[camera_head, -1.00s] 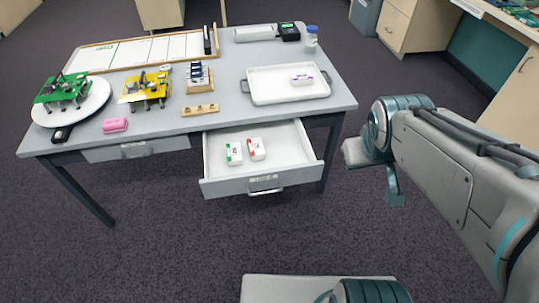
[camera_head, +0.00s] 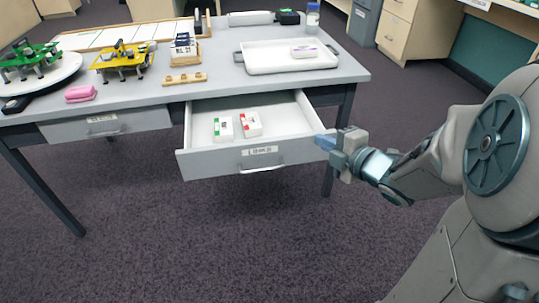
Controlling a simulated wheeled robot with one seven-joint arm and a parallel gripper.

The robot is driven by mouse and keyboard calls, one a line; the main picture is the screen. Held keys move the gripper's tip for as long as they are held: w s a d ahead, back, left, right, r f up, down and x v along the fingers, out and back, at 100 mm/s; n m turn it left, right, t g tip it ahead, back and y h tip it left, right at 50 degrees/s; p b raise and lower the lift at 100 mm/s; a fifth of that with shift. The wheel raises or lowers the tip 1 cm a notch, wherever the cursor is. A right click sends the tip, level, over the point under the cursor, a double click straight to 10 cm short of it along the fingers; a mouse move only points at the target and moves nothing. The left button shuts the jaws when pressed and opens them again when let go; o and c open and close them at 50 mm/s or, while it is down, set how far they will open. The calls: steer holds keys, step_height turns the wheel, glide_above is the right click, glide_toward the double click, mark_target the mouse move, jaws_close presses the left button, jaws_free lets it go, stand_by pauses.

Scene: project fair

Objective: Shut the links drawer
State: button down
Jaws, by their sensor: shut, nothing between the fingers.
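An open drawer (camera_head: 214,165) sticks out from the table's front on the right side. Its front has a silver handle (camera_head: 262,169) and a small label whose text is too small to read. Two small boxes lie in it, one white and green (camera_head: 223,129) and one white and red (camera_head: 250,124). A second drawer (camera_head: 106,124) at the left is shut, also with a label I cannot read. My gripper (camera_head: 324,141) is shut and empty, at the right end of the open drawer's front. I cannot tell whether it touches it.
The grey table (camera_head: 215,80) holds a white tray (camera_head: 290,65) with a box, a yellow model (camera_head: 124,63), a green model (camera_head: 28,62) on a white plate, a pink item (camera_head: 80,93) and a wooden rack (camera_head: 185,78). Carpet in front of the table is clear.

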steer(key=s+a+f+n+g+y+b, duration=0.3)
steer(key=s+f+n+y+b, duration=0.2)
steer(key=f+y+b, duration=0.15)
steer(key=n+p, duration=0.1)
steer(key=p, duration=0.6)
glide_toward(255, 145)
steer(key=a, duration=0.4)
steer(key=shift+w+a+b, duration=0.2)
steer(key=shift+w+b, duration=0.05)
steer(key=shift+w, duration=0.55)
steer(key=shift+w+a+b, duration=0.2)
steer(key=shift+w, duration=0.55)
